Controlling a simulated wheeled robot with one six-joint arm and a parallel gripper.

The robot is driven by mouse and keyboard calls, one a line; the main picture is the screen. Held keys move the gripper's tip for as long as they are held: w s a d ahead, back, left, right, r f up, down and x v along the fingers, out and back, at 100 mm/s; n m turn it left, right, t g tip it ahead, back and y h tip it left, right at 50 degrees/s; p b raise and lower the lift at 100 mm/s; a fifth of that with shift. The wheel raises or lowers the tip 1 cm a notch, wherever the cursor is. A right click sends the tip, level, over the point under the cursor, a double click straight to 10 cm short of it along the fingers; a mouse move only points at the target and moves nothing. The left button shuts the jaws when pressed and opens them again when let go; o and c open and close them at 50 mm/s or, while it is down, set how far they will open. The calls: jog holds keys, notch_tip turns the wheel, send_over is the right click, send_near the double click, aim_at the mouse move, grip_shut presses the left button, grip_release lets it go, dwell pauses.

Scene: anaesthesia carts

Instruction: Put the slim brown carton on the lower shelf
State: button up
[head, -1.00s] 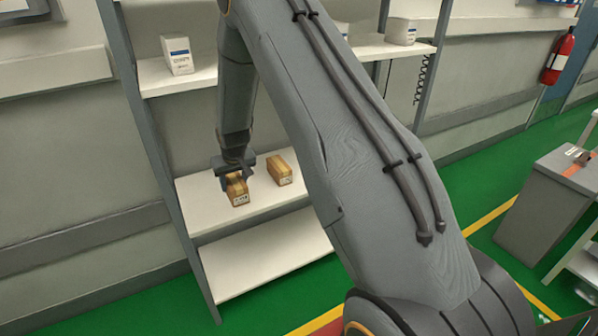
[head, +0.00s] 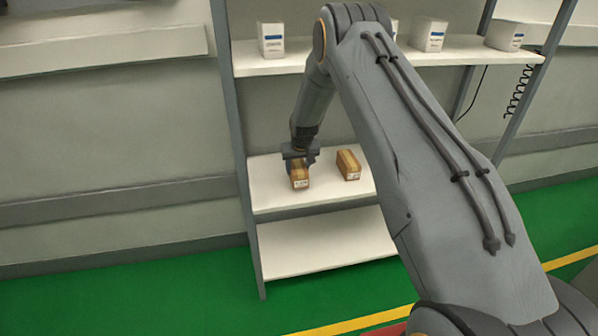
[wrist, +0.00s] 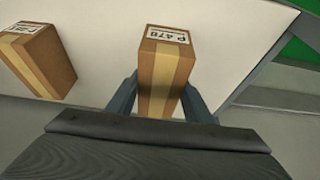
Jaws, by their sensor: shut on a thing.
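A slim brown carton (head: 300,178) with a tan tape stripe and a white label is between the fingers of my gripper (head: 299,162). In the wrist view the same carton (wrist: 165,65) shows its label "P 478", and the gripper (wrist: 162,100) has a finger on each side, shut on it. The carton is at the middle shelf (head: 270,193); I cannot tell whether it rests on the board or hangs just above it. A second brown carton (head: 348,165) stands to the right on that shelf, also in the wrist view (wrist: 42,60). The lowest shelf (head: 320,243) is bare where visible.
White boxes (head: 271,39) (head: 428,34) stand on the upper shelf (head: 340,62) above my gripper. A grey upright (head: 232,130) bounds the shelves at the left. My arm hides the right part of the lower shelves.

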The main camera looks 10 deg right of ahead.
jog(key=shift+f, duration=1.15)
jog(key=shift+f, duration=0.15)
jog(key=o, duration=1.1)
